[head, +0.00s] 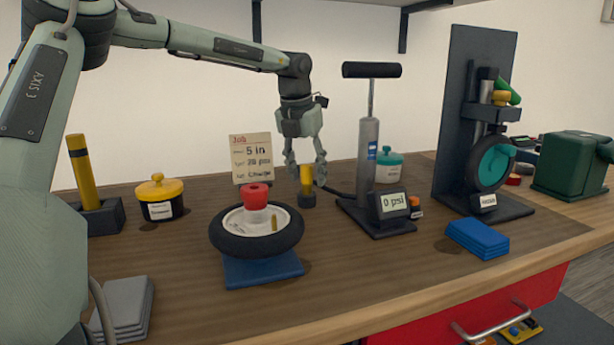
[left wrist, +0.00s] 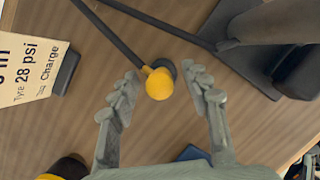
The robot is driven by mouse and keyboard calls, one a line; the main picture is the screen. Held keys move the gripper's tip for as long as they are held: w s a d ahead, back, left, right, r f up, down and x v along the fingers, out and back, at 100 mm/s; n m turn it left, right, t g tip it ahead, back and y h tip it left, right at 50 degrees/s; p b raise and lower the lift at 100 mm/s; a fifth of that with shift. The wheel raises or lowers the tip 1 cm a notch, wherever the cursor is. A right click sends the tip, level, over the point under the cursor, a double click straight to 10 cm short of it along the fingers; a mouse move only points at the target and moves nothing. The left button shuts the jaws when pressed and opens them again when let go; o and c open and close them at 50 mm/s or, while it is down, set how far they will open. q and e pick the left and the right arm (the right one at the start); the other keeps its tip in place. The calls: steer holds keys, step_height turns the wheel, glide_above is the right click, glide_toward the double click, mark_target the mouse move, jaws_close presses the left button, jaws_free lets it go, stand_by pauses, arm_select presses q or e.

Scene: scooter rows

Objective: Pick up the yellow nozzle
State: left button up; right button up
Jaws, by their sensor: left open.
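The yellow nozzle (head: 307,180) stands upright in a small dark holder (head: 307,200) on the wooden bench, left of the pump. In the left wrist view the round yellow top of the nozzle (left wrist: 159,84) shows between the fingertips, with a dark hose beside it. My left gripper (head: 306,172) is open and points down over the nozzle; its fingers (left wrist: 165,95) stand on both sides, apart from it. I cannot tell the exact height gap. My right gripper is not in view.
A grey pump (head: 368,150) with a "0 psi" gauge (head: 393,203) stands close on the right. A job card (head: 251,157) stands behind left. A tyre (head: 257,243) with a red-topped piece lies in front left on a blue pad (head: 262,270). Bare bench lies in front right.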

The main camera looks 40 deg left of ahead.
arm_select(q)
steer(key=shift+f, duration=0.1)
jaws_close()
stand_by(0.3)
